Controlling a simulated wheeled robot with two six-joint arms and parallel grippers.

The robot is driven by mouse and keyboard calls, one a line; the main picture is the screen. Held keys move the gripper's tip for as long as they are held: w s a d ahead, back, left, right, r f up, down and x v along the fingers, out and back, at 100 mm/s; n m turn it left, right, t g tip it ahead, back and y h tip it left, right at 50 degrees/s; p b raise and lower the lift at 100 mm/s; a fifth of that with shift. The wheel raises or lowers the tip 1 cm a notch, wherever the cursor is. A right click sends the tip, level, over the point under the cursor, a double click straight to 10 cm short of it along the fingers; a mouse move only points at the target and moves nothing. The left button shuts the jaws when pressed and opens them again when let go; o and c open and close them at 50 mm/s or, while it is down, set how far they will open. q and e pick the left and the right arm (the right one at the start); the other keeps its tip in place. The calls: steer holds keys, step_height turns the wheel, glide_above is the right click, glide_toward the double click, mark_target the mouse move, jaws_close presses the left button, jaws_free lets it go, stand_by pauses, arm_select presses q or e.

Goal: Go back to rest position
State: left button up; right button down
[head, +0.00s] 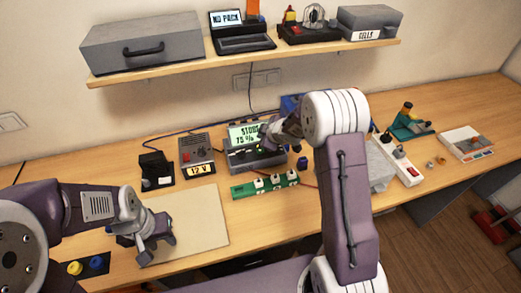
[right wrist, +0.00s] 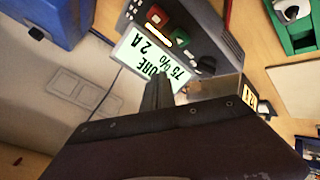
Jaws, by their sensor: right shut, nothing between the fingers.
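My right gripper (head: 265,138) is in front of the charger (head: 243,158) and hides part of it. In the right wrist view its fingers (right wrist: 158,92) are together with nothing between them, and they overlap the lit screen (right wrist: 150,55). The screen reads STORE, 75 % and 2 A. Whether the fingertips touch the charger I cannot tell. My left gripper (head: 155,243) is low over the tan mat (head: 205,220) at the front left; nothing clear shows in it, and its finger gap is hard to make out.
A 12 V supply (head: 196,152) and a black stand (head: 155,170) are left of the charger. A green board (head: 262,186) lies in front. A white power strip (head: 398,160) and a tray (head: 467,143) are at right. A shelf (head: 180,67) hangs above.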

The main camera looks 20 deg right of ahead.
stand_by(0.4)
step_height(320, 180, up, 8)
steer(key=s+a+r+m+t, duration=0.1)
steer(key=s+a, duration=0.1)
steer(key=s+f+m+g, duration=0.3)
steer(key=s, duration=0.7)
steer(key=s+d+f+m+g+h, duration=0.1)
steer(key=s+f+m+g, duration=0.2)
steer(key=s, duration=0.6)
steer(key=s+f+m+g+h, duration=0.1)
steer(key=s+m, duration=0.4)
steer(key=s, duration=0.5)
step_height(320, 180, down, 2)
steer(key=shift+s+d+g, duration=0.3)
steer(key=shift+d+g, duration=0.1)
steer(key=shift+g, duration=0.5)
